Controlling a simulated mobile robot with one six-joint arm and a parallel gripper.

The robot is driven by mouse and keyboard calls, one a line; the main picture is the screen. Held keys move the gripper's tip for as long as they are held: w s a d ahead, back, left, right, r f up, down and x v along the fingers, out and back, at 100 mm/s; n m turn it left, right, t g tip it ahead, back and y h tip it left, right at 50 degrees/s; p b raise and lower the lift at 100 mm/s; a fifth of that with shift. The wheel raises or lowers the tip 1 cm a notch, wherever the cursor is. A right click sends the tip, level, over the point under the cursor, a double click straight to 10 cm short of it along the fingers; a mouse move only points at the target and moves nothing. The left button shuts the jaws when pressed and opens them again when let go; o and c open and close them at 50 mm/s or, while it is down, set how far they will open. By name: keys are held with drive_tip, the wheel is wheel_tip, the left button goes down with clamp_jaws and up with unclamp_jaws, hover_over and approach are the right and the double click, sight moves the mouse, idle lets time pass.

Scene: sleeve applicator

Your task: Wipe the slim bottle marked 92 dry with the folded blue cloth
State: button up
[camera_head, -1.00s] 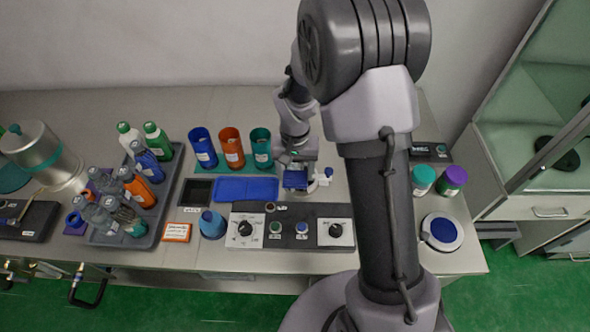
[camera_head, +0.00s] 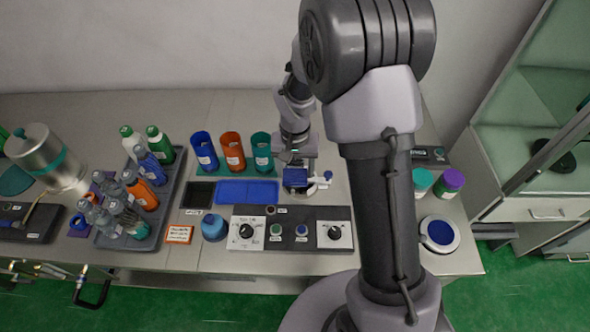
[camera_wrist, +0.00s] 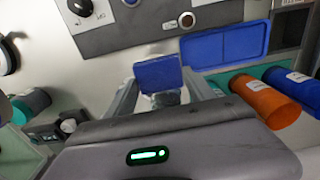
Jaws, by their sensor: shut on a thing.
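A folded blue cloth (camera_wrist: 157,73) is held between the two fingertips of my gripper (camera_wrist: 163,84). In the head view my gripper (camera_head: 297,168) points down, with the blue cloth (camera_head: 296,178) under it, just right of a blue two-part tray. A pale or clear part shows just beneath the cloth; I cannot tell what it is. Several bottles, among them a blue one (camera_head: 149,167), an orange one (camera_head: 139,190) and clear grey ones, stand in a grey rack tray (camera_head: 171,202) at the left. No number 92 can be read, so I cannot tell which bottle is meant.
The blue two-part tray (camera_head: 247,191) lies left of my gripper, with blue, orange and teal cups (camera_head: 262,152) behind it. A control panel with knobs (camera_head: 290,228) lies in front. A small blue-topped fitting (camera_head: 327,175) stands close right.

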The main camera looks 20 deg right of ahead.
drive_tip(key=shift+r, duration=0.45)
drive_tip(key=shift+f, duration=0.1)
drive_tip(key=shift+f, duration=0.1)
wheel_tip(320, 180, down, 5)
drive_tip(key=b, duration=0.4)
drive_tip(key=shift+r, duration=0.2)
drive_tip(key=shift+r, duration=0.1)
drive_tip(key=shift+r+p, duration=1.95)
drive_tip(key=shift+r, duration=0.45)
drive_tip(key=shift+f, duration=0.15)
